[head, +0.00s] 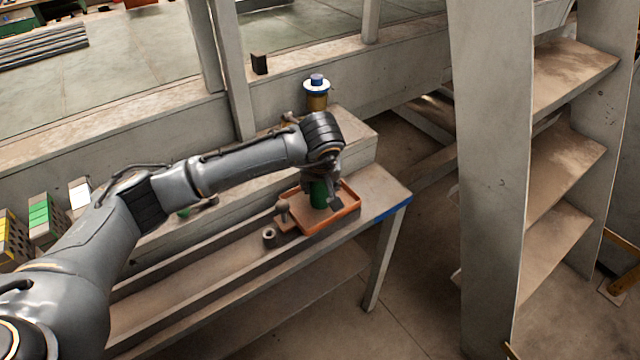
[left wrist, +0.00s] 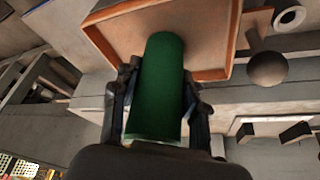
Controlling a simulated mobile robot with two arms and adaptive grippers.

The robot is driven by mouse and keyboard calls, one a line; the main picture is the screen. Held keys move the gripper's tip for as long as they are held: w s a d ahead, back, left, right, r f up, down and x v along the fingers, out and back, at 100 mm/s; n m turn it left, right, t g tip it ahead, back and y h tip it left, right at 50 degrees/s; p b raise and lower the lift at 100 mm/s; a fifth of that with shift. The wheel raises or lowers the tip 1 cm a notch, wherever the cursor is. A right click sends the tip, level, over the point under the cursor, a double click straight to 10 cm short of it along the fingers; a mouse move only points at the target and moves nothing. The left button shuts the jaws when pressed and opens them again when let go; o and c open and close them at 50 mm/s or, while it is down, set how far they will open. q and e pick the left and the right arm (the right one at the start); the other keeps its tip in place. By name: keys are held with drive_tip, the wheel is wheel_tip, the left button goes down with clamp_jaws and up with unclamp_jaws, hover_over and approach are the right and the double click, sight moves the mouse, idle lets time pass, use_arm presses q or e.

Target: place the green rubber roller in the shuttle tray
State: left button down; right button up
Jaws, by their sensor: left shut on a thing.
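The green rubber roller (head: 318,194) is a dark green cylinder, held upright by my left gripper (head: 321,186) over the shuttle tray. In the left wrist view the roller (left wrist: 158,90) sits between the two fingers of my left gripper (left wrist: 158,98), which are shut on it. The shuttle tray (head: 345,217) is a shallow orange-rimmed tray on the bench's right end; its rim also shows in the left wrist view (left wrist: 236,35). I cannot tell whether the roller's lower end touches the tray floor. My right gripper is not in view.
A knobbed grey-brown piece (head: 283,208) stands at the tray's left edge, with a small ring (head: 269,236) beside it. A blue-and-white-topped container (head: 317,92) stands behind on the ledge. A white post (head: 488,150) and shelves rise at the right.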

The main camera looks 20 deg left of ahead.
use_arm(q)
drive_tip(key=c, duration=0.7)
unclamp_jaws()
drive_tip(key=shift+f, duration=0.1)
drive_tip(key=shift+r+p, duration=0.25)
drive_tip(key=shift+p, duration=0.05)
drive_tip(key=b+v, duration=0.2)
drive_tip(key=v, duration=1)
